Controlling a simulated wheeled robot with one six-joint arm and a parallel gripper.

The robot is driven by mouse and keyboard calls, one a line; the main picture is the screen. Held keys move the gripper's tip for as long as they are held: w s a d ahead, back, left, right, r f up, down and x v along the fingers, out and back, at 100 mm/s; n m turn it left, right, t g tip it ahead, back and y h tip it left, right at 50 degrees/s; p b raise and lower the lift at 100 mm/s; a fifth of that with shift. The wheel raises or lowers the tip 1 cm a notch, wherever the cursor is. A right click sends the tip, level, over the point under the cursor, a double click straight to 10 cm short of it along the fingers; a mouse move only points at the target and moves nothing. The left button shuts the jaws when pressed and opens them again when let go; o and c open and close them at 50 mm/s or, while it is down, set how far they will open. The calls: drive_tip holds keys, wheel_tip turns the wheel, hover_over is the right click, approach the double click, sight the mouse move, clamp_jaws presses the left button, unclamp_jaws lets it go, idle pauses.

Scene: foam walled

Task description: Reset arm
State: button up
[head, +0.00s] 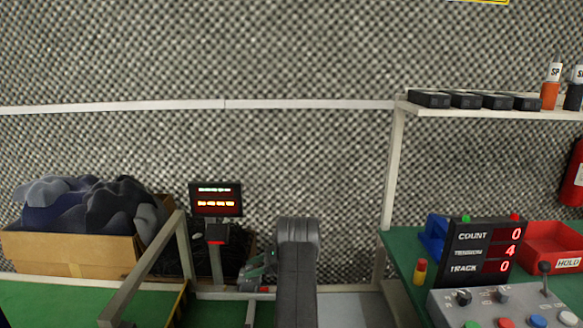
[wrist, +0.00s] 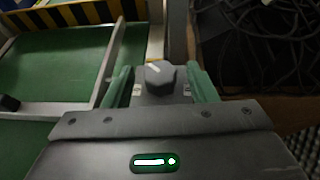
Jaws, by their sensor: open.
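My arm rises in the middle of the head view, with my gripper (head: 258,270) low and just left of it, in front of the small display post. In the wrist view my gripper (wrist: 160,75) has two green fingers set well apart, so it is open. A dark grey knob-like piece with a white mark (wrist: 158,76) shows between the fingers. I cannot tell whether it is touched or lies below them.
A cardboard box (head: 70,252) of dark cloth stands at left beside a green surface with a rail (head: 145,270). A small display (head: 216,198) stands behind my gripper. At right are a counter display (head: 482,250), a control panel (head: 505,308), a red bin (head: 553,245) and a shelf (head: 480,113).

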drive_tip(key=shift+d+r, duration=0.1)
drive_tip(key=shift+d, duration=0.05)
drive_tip(key=p+v, duration=0.2)
drive_tip(key=v, duration=1.1)
drive_tip(key=b+x, duration=0.1)
drive_tip(key=x, duration=1.2)
drive_tip(key=shift+a+b, duration=0.2)
drive_tip(key=shift+b, duration=0.2)
drive_tip(key=shift+s+d+r+m+t+p, duration=0.15)
drive_tip(key=shift+r+m+t+p, duration=0.1)
drive_tip(key=shift+m+t+p, duration=0.6)
drive_tip(key=m+t+p, duration=0.2)
drive_tip(key=t+p, duration=0.1)
drive_tip(key=m+t+h+p, duration=0.1)
drive_tip(key=m+p, duration=0.1)
drive_tip(key=shift+s+t, duration=0.25)
drive_tip(key=shift+s, duration=0.05)
drive_tip(key=m+t+p, duration=0.1)
drive_tip(key=m+t+h+p, duration=0.2)
drive_tip(key=shift+s+a+f, duration=0.15)
drive_tip(key=shift+a+f, duration=0.05)
drive_tip(key=shift+a, duration=0.05)
drive_tip(key=shift+s+a+m+t+h+p, duration=0.1)
drive_tip(key=shift+s+m+t+h+p, duration=0.05)
drive_tip(key=shift+m+t+h+p, duration=1.6)
drive_tip(key=shift+p, duration=0.35)
